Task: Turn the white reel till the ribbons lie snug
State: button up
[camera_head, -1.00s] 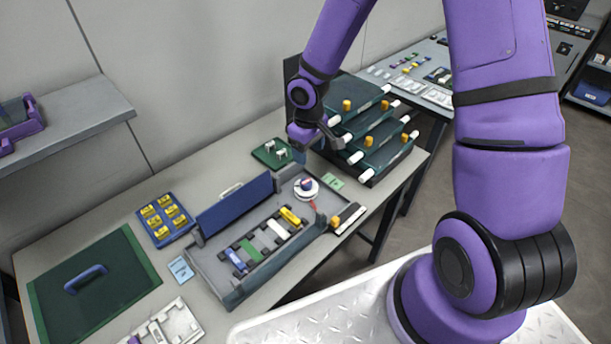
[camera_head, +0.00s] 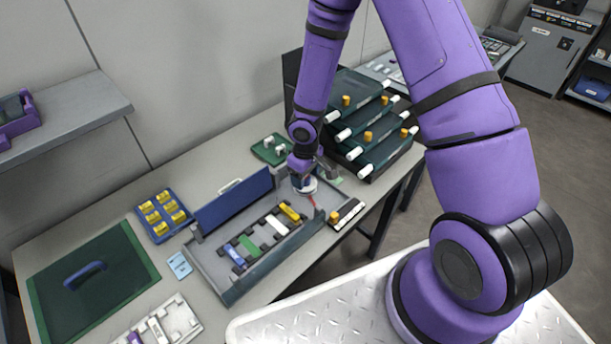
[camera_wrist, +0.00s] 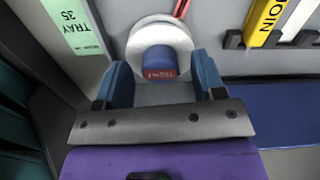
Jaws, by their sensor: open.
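The white reel (camera_head: 309,187) sits at the back right end of the grey open tray (camera_head: 215,277). In the wrist view the reel (camera_wrist: 143,32) shows as a white disc with a blue and red knob (camera_wrist: 160,62) at its middle. The knob bears a red label that looks like "TIGHT". A red ribbon (camera_head: 312,201) leaves the reel. My gripper (camera_wrist: 165,80) is open, with one blue finger on each side of the knob. A gap shows between knob and fingers. In the head view my gripper (camera_head: 303,180) hides much of the reel.
Yellow, white, green and blue pieces lie in the tray, including a yellow one (camera_head: 290,212) near the reel. A stack of dark green trays (camera_head: 370,130) stands close behind to the right. A green board (camera_head: 270,150) and a blue holder (camera_head: 163,216) lie nearby.

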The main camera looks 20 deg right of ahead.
jog(key=shift+f, duration=0.2)
jog(key=c, duration=0.9)
jog(key=shift+n, duration=1.5)
jog(key=o, duration=0.9)
jog(key=shift+r, duration=0.15)
notch_tip(320, 180, up, 11)
jog(key=shift+f, duration=0.2)
